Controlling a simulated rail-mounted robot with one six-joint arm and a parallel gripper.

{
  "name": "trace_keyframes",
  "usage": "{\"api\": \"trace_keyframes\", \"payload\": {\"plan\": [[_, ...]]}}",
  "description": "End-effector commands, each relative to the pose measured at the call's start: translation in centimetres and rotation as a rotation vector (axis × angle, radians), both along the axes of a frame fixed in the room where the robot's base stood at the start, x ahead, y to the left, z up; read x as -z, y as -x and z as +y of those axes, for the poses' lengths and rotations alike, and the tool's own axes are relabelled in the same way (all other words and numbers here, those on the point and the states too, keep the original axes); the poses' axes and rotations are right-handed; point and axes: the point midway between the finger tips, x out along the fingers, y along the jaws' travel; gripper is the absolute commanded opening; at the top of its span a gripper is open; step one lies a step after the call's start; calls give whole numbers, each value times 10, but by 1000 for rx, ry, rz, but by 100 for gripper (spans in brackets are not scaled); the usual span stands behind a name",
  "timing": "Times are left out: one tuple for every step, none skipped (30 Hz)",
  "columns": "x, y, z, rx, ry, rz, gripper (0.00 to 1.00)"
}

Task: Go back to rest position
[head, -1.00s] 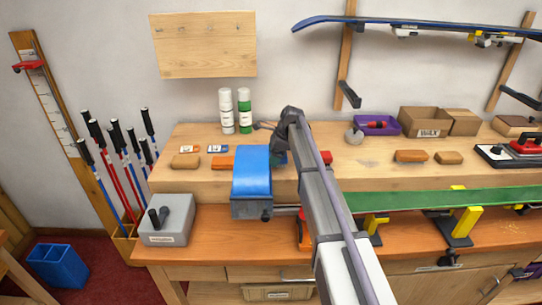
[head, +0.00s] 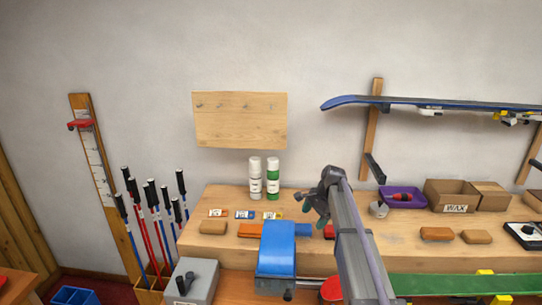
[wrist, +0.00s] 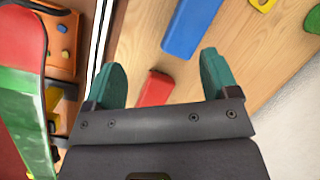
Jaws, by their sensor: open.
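My gripper (wrist: 160,85) is open and empty in the wrist view, with its two teal fingertips spread wide. In the head view my gripper (head: 312,208) is above the raised shelf of the bench, just right of the blue machine (head: 277,248). A red block (wrist: 155,88) lies on the wood below and between the fingers, apart from them. A blue bar (wrist: 192,25) lies beyond it on the same wood.
A purple tray (head: 402,198) and a cardboard box labelled WAX (head: 442,196) are to the right. A ski (head: 430,103) hangs on the wall above. A green ski (head: 465,285) lies along the bench front.

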Motion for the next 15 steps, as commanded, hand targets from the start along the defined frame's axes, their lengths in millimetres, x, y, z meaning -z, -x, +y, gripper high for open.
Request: {"api": "trace_keyframes", "payload": {"plan": [[2,63,7,-196,53,-46,81],[4,97,11,-343,92,-75,81],[5,139,17,-523,138,-103,81],[6,169,20,-646,169,-119,81],[7,198,23,-755,196,-129,81],[7,233,28,-880,226,-136,81],[8,256,31,-957,245,-137,81],[8,277,33,-1016,261,-136,81],[8,300,36,-1071,279,-133,81],[8,314,38,-1090,288,-130,81],[8,326,40,-1100,295,-125,81],[8,336,43,-1107,301,-123,81],[8,341,45,-1113,302,-123,81],[8,343,47,-1117,301,-125,81],[8,342,51,-1124,301,-126,81]]}}
